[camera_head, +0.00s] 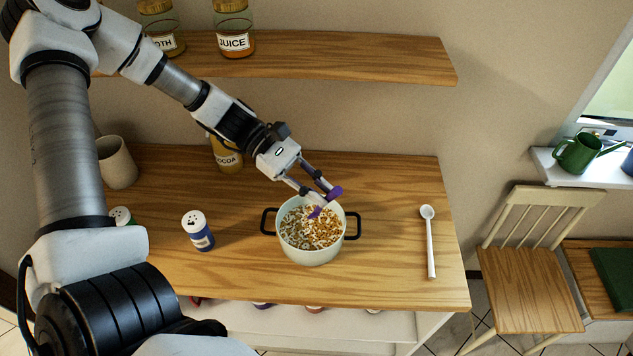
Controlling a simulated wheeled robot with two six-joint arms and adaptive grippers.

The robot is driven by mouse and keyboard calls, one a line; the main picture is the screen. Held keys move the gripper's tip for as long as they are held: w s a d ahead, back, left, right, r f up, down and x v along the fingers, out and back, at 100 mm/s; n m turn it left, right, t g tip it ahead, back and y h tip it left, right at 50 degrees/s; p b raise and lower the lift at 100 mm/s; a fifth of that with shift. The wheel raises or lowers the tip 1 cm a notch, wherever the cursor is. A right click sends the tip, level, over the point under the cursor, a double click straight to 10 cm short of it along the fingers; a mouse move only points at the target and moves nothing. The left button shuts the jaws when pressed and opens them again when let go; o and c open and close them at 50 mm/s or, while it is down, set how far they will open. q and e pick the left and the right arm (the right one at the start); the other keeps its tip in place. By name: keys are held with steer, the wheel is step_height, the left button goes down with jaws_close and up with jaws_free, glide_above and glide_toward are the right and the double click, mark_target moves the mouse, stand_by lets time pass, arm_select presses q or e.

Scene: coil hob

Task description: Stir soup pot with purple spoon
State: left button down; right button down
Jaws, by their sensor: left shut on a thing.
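The soup pot (311,257) is a pale round pot with two black side handles. It stands on the wooden counter and is filled with brown and white bits. My left gripper (320,193) is above the pot's back rim, shut on the purple spoon (334,193). My right gripper is not in view.
A white spoon (430,243) lies right of the pot. A blue shaker (198,232) stands left, and a cocoa jar (228,159) stands behind near the wall. A beige crock (117,163) is at the back left. A wooden shelf (340,58) with jars hangs above. The counter's right part is mostly clear.

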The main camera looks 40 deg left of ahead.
mark_target(320, 211)
arm_select(q)
steer(key=d+f+b, duration=0.1)
steer(key=f+b, duration=0.1)
steer(key=f, duration=0.1)
steer(key=shift+s+d+b, duration=0.2)
steer(key=shift+d+b, duration=0.15)
steer(key=shift+d, duration=0.05)
steer(key=w+f+b, duration=0.1)
steer(key=f+b, duration=0.1)
steer(key=b, duration=0.1)
steer(key=w+f+b, duration=0.1)
steer(key=f+b, duration=0.2)
steer(key=b, duration=0.1)
steer(key=w+f+b, duration=0.1)
steer(key=f+b, duration=0.2)
steer(key=b, duration=0.1)
steer(key=shift+a+f, duration=0.2)
steer(key=shift+a, duration=0.15)
steer(key=a+p, duration=0.2)
steer(key=a, duration=0.1)
steer(key=a+r+p, duration=0.1)
steer(key=p, duration=0.1)
steer(key=shift+w+a, duration=0.15)
steer(key=shift+w, duration=0.25)
steer(key=shift+s+d+f+p, duration=0.15)
steer(key=shift+s+d+p, duration=0.6)
steer(key=shift+s+d, duration=0.35)
